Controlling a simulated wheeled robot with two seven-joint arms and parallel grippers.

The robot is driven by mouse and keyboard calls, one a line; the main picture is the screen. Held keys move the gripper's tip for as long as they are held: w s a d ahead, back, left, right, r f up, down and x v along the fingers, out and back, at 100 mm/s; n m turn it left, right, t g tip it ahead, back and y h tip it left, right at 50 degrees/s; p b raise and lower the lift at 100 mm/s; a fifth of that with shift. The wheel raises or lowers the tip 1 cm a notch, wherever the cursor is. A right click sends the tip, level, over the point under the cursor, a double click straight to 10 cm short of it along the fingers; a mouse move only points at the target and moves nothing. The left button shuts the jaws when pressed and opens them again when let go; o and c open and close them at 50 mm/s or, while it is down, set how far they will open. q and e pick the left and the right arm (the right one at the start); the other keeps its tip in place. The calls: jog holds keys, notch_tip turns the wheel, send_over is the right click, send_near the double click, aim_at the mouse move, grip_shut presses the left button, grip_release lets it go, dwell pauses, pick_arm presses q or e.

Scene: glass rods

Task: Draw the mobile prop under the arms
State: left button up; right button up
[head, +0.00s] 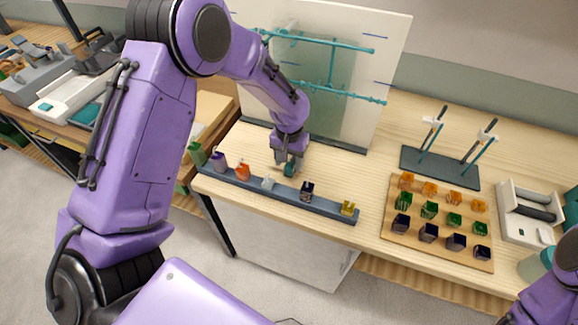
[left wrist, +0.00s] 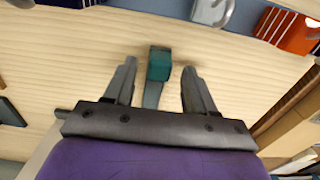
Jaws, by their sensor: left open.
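A small teal block on a grey-blue stem or strip, likely the mobile prop (left wrist: 159,64), lies on the wooden table. In the left wrist view it is between and just past my left fingertips (left wrist: 160,85), with gaps on both sides. In the head view my left gripper (head: 285,160) points down at the table, open, with the teal prop (head: 291,169) at its tips. Teal branching arms (head: 330,41) run across the upright white board (head: 350,110) behind. My right gripper is out of frame; only purple arm parts show at lower right.
A dark blue rail (head: 325,206) holding several coloured pieces runs along the table's front edge. To the right are a wooden board (head: 388,225) of coloured blocks, a dark base (head: 425,165) with two upright rods, and a white tray (head: 515,232).

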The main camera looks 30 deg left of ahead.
pick_arm(q)
notch_tip(320, 180, up, 8)
jog(key=b, duration=0.1)
jog(key=shift+s+d+f, duration=0.1)
dwell(0.4)
